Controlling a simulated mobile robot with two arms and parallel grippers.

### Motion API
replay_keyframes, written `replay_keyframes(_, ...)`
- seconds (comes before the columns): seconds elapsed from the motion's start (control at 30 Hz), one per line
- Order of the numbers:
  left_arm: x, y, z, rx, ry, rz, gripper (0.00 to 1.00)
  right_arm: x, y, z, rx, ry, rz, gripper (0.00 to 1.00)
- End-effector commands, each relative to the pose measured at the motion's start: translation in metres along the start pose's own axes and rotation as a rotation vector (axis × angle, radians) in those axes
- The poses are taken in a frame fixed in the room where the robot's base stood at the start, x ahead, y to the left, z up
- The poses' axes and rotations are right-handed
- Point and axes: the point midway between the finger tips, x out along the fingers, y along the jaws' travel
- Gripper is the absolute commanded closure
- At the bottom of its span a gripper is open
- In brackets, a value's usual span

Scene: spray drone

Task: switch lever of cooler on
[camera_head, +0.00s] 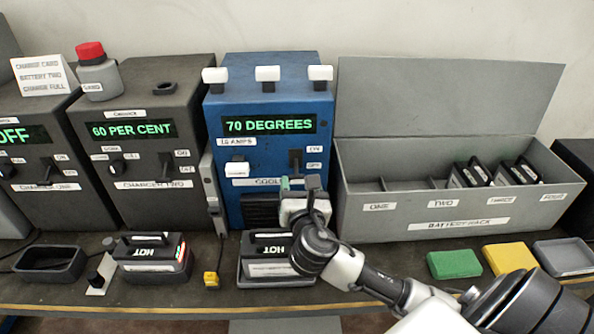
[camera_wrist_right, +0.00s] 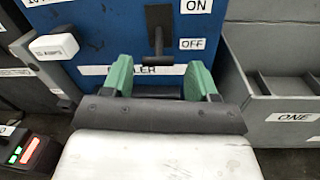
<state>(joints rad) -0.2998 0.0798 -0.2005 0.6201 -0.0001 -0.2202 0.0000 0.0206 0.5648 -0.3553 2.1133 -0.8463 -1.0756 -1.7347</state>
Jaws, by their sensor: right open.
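The cooler (camera_head: 217,150) is the blue box at the middle of the head view, with a lit "70 DEGREES" display. Its black lever (camera_head: 295,158) is on the lower right of the front, beside ON and OFF labels. In the right wrist view the lever (camera_wrist_right: 158,35) hangs with its handle down, beside the OFF label. My right gripper (camera_head: 298,183) is in front of the cooler, just below the lever. Its green fingers are open and empty in the right wrist view (camera_wrist_right: 160,78), one on each side below the lever, apart from it. My left gripper is not in view.
A white-capped switch (camera_wrist_right: 55,45) sits left of the lever. The grey battery rack (camera_head: 430,225) stands close on the right. A battery (camera_head: 268,245) labelled HOT sits in a tray below my gripper. Charger two (camera_head: 135,160) stands to the left.

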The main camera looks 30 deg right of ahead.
Motion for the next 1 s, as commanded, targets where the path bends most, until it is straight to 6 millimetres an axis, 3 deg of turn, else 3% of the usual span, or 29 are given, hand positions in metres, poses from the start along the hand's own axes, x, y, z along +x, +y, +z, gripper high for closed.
replay_keyframes(0.1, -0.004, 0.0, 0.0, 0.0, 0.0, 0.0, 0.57, 0.022, 0.0, 0.002, 0.002, 0.0, -0.002, 0.41)
replay_keyframes(0.3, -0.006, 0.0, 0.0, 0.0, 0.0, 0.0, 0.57, 0.042, 0.0, 0.0, 0.002, 0.002, -0.001, 0.41)
replay_keyframes(0.63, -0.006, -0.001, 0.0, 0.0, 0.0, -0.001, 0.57, 0.046, 0.0, -0.001, 0.003, 0.003, 0.0, 0.41)
replay_keyframes(0.67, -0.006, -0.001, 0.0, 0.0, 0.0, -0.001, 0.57, 0.046, 0.0, -0.001, 0.003, 0.003, 0.0, 0.43)
replay_keyframes(0.93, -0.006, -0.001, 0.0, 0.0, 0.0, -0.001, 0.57, 0.046, 0.0, -0.001, 0.003, 0.003, -0.001, 0.84)
replay_keyframes(1.0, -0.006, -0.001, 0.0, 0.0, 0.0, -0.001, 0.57, 0.046, 0.0, -0.001, 0.003, 0.003, -0.001, 0.84)
